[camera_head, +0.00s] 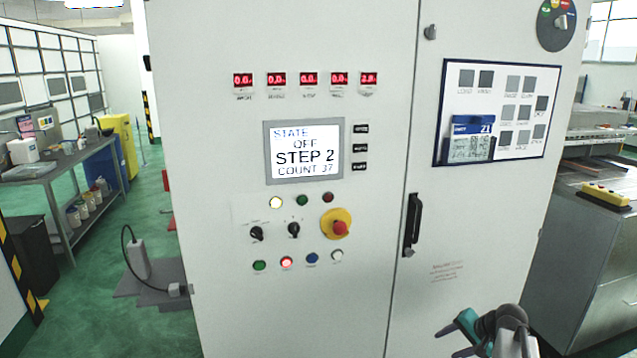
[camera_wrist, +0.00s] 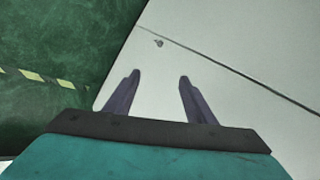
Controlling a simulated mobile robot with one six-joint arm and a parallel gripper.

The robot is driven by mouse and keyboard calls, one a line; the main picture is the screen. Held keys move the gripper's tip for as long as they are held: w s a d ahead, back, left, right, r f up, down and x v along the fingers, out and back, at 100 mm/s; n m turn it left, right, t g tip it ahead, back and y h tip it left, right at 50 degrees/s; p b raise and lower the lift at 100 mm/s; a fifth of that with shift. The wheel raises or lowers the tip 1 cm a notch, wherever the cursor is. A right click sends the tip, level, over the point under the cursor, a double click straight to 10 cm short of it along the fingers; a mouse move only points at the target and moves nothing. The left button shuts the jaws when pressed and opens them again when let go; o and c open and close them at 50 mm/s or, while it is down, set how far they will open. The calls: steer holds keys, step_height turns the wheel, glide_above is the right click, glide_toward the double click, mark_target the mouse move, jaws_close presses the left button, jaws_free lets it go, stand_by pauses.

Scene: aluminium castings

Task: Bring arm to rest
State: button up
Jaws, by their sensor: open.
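My gripper (camera_head: 447,342) is at the lower right of the head view, in front of the right door of a light grey control cabinet (camera_head: 215,200). Part of my arm is cut off by the bottom edge. In the wrist view my gripper (camera_wrist: 160,76) shows two dark fingers spread apart with nothing between them. Beyond the fingers is a pale flat panel (camera_wrist: 220,75) with a dark seam and a small fitting. I cannot tell the exact gap between fingers and panel.
The cabinet carries a display (camera_head: 304,150) reading "OFF, STEP 2", a red emergency button (camera_head: 340,228) and a black door handle (camera_head: 412,225). A workbench (camera_head: 60,165) stands left, a metal-sided bench (camera_head: 590,260) right. Green floor (camera_head: 90,290) is open at left.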

steer(key=s+a+f+n+g+b, duration=0.1)
steer(key=s+a+f+n+g, duration=0.15)
steer(key=s+a+f, duration=0.7)
steer(key=s+a+f+n+g, duration=0.2)
steer(key=s+a+f+g, duration=0.35)
steer(key=f, duration=0.75)
steer(key=s+a+f+n+g+h, duration=0.1)
steer(key=s+f, duration=0.3)
steer(key=s, duration=0.5)
steer(key=s+a+f+n+g+h+b, duration=0.1)
steer(key=s+a+f, duration=0.3)
steer(key=s, duration=0.4)
steer(key=s+a+f+n+g+h, duration=0.1)
steer(key=s+a+f+n, duration=0.1)
steer(key=s, duration=0.7)
step_height(320, 180, down, 2)
steer(key=shift+s+a+f+n+g+h+b, duration=0.15)
steer(key=shift+s+a+n+g+h+b, duration=0.2)
steer(key=shift+n, duration=0.4)
steer(key=c, duration=0.5)
steer(key=shift+d, duration=0.1)
